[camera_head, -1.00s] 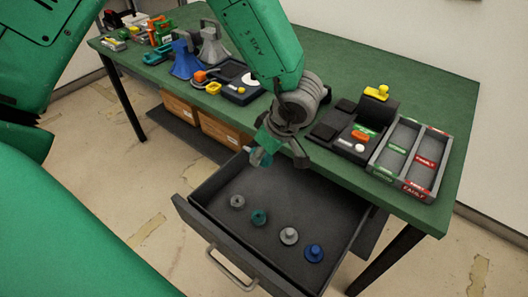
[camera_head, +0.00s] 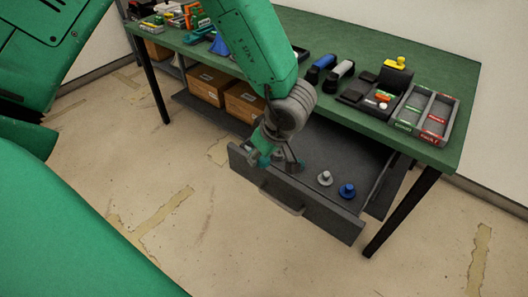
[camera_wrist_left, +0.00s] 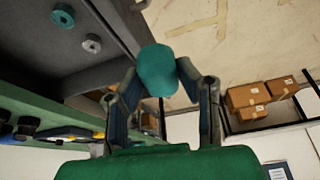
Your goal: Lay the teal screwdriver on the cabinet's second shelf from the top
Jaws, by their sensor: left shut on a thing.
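My left gripper (camera_head: 266,154) is shut on a teal thing with a rounded end (camera_wrist_left: 158,70), which fits the teal screwdriver's handle. Only this end shows clearly between the fingers in the left wrist view; in the head view a small bit of teal (camera_head: 263,160) shows at the fingertips. The gripper appears in front of the open drawer's left part in the head view; its height above the drawer is hard to tell. The cabinet and its shelves cannot be made out. My right gripper is not in view.
The open grey drawer (camera_head: 300,201) juts out below the green table (camera_head: 440,75). It holds a grey knob (camera_head: 325,178) and a blue knob (camera_head: 347,190). Cardboard boxes (camera_head: 243,103) sit on a low shelf. A divided tray (camera_head: 445,124) stands at the table's right.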

